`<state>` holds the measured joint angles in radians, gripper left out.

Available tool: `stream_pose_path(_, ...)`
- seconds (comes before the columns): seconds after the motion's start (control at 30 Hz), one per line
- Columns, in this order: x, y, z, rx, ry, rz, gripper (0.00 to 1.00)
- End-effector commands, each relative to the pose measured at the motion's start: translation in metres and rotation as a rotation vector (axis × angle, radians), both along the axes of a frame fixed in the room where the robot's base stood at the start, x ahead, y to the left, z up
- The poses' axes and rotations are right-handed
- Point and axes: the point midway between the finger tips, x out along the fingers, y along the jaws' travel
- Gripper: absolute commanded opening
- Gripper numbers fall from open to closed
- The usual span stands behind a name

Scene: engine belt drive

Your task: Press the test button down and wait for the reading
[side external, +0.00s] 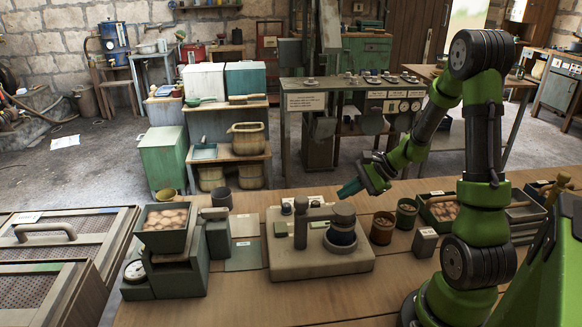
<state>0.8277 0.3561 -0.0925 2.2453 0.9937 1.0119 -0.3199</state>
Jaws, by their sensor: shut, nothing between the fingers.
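My gripper (351,188) is at the end of the green arm, in the middle of the side external view. Its teal fingers are shut and empty, pointing down and to the left. They are in the air, apparently above and behind a test device with a pale base (320,264). I cannot tell which part is the test button, and no reading is legible.
A scale with a tray of brown round things (166,219) stands left of the device. A brown cup (382,229), a green cup (406,214) and a grey box (425,243) stand to its right. The bench front (290,308) is clear.

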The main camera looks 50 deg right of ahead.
Motion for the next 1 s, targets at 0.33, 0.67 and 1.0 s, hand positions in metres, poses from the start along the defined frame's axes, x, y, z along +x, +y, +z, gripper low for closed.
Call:
stream_pose_path(0.33,0.0,0.0,-0.009,0.001,0.001,0.0,0.0)
stream_pose_path(0.67,0.0,0.0,-0.009,0.0,0.0,0.0,0.0)
stream_pose_path(1.0,0.0,0.0,-0.012,0.0,0.001,0.001,0.0)
